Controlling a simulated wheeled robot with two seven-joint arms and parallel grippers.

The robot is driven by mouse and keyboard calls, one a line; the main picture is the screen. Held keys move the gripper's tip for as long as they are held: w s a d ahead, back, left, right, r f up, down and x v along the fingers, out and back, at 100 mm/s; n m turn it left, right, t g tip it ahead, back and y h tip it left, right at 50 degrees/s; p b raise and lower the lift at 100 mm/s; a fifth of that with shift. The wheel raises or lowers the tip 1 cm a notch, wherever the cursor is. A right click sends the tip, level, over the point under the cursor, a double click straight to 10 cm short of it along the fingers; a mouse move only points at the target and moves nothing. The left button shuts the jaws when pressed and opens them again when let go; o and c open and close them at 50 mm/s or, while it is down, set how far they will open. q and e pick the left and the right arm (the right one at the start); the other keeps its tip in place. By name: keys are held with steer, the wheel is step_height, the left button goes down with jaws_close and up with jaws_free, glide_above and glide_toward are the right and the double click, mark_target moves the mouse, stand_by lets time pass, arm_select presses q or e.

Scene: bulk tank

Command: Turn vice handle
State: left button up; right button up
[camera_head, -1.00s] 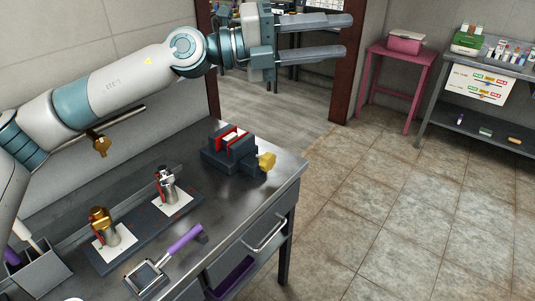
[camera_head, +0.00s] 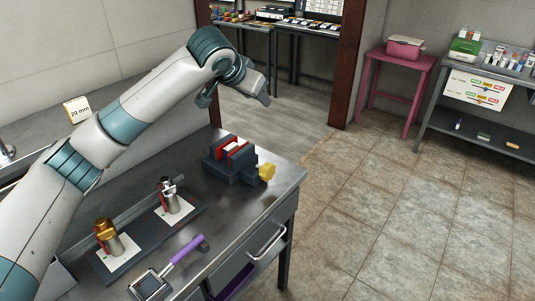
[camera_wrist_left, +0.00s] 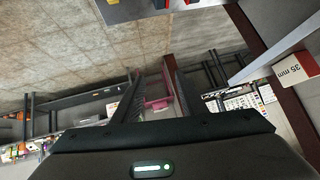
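The vice (camera_head: 232,162) is a dark grey block with red jaw faces at the far right corner of the metal bench. Its yellow handle (camera_head: 266,172) sticks out on the right side, towards the bench edge. My left gripper (camera_head: 262,92) is above and beyond the vice, apart from it; the wrist partly hides its fingers. In the left wrist view its two dark fingers (camera_wrist_left: 153,68) stand apart with nothing between them. A dark edge with red and yellow parts at the top of that view seems to be the vice (camera_wrist_left: 122,10). My right gripper is not in view.
On the metal bench (camera_head: 215,222) are a dark tray with two small upright metal pieces (camera_head: 110,238) (camera_head: 170,195) on white cards and a purple-handled tool (camera_head: 186,248). A pink table (camera_head: 398,62) and grey shelf (camera_head: 480,120) stand right. The floor between is clear.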

mark_target(267, 165)
arm_select(q)
steer(key=s+f+g, duration=0.5)
steer(key=s, duration=0.3)
steer(key=shift+a+f+y, duration=0.3)
steer(key=shift+y, duration=0.1)
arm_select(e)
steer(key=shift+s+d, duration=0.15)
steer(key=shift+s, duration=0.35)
